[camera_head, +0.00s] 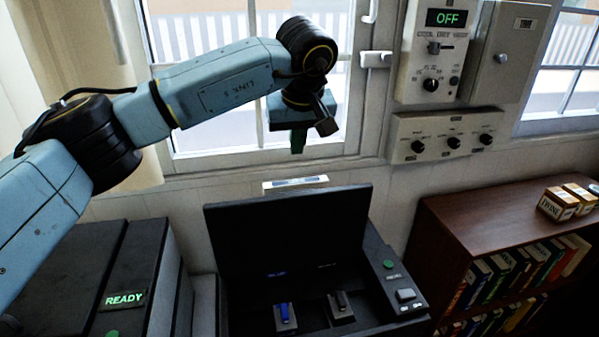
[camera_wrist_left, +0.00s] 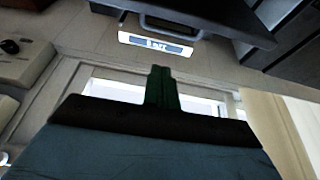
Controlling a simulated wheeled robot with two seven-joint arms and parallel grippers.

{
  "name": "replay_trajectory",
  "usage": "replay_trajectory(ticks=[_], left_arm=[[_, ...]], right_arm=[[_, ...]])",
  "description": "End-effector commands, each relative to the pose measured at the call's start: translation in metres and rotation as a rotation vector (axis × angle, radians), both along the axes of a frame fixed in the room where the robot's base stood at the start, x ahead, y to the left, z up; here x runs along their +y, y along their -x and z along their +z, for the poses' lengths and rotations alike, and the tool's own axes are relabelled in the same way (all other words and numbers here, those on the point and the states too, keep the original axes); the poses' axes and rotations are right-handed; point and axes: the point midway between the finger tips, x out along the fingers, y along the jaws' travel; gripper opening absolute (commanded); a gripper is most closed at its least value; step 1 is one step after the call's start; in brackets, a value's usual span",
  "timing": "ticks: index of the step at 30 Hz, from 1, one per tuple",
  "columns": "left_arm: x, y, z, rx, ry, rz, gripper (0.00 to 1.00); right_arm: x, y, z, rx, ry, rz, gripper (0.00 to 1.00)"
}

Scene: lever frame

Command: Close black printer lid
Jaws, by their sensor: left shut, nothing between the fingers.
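The black printer (camera_head: 375,275) stands low in the middle of the head view. Its black lid (camera_head: 290,232) is raised, tilted back nearly upright. Inside the open body are a blue lever (camera_head: 285,315) and a grey lever (camera_head: 340,306). My left gripper (camera_head: 298,142) is shut and empty, with green fingers pointing down. In the picture it is above the lid's top edge, apart from it, in front of the window. In the left wrist view the shut fingers (camera_wrist_left: 161,75) point toward a dark edge with a handle-like loop (camera_wrist_left: 172,27), likely the lid. My right gripper is not in view.
A second black machine with a READY display (camera_head: 126,297) stands at the left. A small white display box (camera_head: 295,183) sits behind the lid. Wall control boxes (camera_head: 447,137) hang at right, above a brown bookshelf (camera_head: 480,225).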

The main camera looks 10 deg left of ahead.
Motion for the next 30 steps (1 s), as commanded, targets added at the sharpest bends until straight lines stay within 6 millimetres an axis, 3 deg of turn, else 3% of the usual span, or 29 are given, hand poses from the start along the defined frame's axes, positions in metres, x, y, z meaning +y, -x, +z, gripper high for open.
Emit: replay_trajectory(ticks=[5,16,24,30], left_arm=[[0.006,-0.006,-0.016,0.002,-0.016,0.005,0.00],[0.016,-0.032,-0.089,0.005,-0.011,0.006,0.00],[0.004,-0.005,-0.090,0.000,-0.011,0.000,0.00],[0.001,0.003,-0.091,-0.001,-0.009,0.001,0.00]], right_arm=[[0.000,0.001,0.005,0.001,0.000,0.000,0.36],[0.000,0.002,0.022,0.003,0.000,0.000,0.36],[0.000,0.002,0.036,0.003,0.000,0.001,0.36],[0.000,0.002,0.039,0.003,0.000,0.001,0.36]])
